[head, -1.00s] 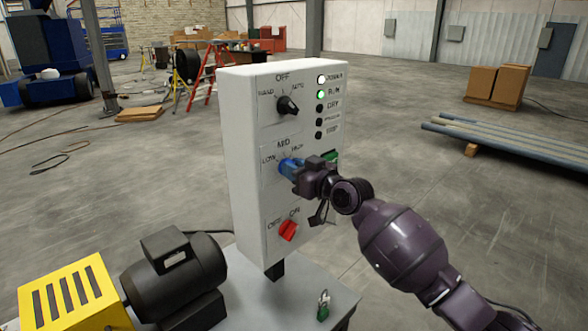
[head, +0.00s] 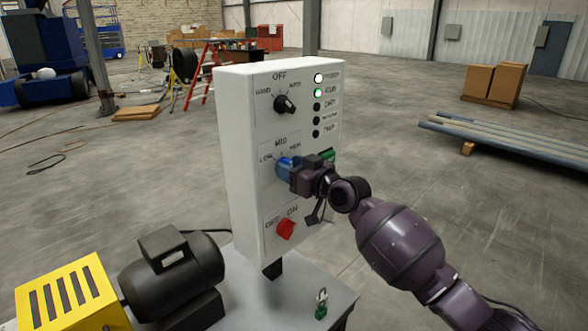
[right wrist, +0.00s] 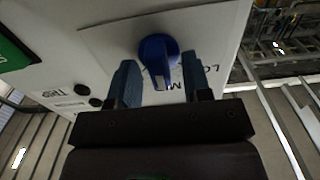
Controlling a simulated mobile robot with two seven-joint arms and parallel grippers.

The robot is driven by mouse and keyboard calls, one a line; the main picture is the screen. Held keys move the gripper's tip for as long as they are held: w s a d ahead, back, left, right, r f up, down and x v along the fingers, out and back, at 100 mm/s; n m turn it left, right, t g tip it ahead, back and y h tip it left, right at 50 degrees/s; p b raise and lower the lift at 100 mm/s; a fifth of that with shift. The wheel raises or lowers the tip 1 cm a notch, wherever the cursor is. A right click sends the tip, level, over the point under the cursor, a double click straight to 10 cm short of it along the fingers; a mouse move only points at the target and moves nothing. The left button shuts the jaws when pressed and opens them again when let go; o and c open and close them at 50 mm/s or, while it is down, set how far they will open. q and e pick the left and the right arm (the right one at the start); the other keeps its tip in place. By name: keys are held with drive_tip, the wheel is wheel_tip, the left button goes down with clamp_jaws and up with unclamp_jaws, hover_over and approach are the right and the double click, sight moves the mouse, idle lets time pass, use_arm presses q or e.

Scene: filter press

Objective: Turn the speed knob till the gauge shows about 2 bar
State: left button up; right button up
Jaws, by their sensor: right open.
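The blue speed knob (head: 284,164) sits on the MID plate in the middle of the white control box (head: 240,165). It also shows in the right wrist view (right wrist: 157,52), with labels beside it partly hidden. My right gripper (head: 292,170) is at the knob in the head view. In the right wrist view the right gripper (right wrist: 160,82) is open, its fingertips either side of the knob, with visible gaps. I cannot make out a gauge in any view. My left gripper is not in view.
Above is a black OFF selector (head: 284,104) and a column of lamps, the top two lit. Below is a red switch (head: 286,229). A black motor (head: 172,275) and yellow guard (head: 68,298) stand at lower left. A green padlock (head: 321,310) lies on the bench.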

drive_tip(key=v, duration=1.1)
drive_tip(key=shift+r, duration=0.1)
drive_tip(key=s+d+f+m+t+h, duration=0.25)
drive_tip(key=s+d+f+h, duration=0.35)
drive_tip(key=f, duration=0.4)
drive_tip(key=s+d+f+m+t+h, duration=0.1)
drive_tip(key=s+d+f+m+h, duration=0.2)
drive_tip(key=s+d+f, duration=0.65)
drive_tip(key=s+d+f+m+g+h, duration=0.1)
drive_tip(key=s+d+f+g+h, duration=0.1)
drive_tip(key=s+f, duration=0.6)
drive_tip(key=s+d+f+m+g+h, duration=0.1)
drive_tip(key=s+d+f+g+h, duration=0.1)
drive_tip(key=s+f, duration=0.6)
drive_tip(key=shift+s+d+f+g, duration=0.3)
drive_tip(key=shift+s+f+g, duration=0.05)
drive_tip(key=shift+s, duration=0.2)
drive_tip(key=shift+w+a+m, duration=0.1)
drive_tip(key=shift+m, duration=0.15)
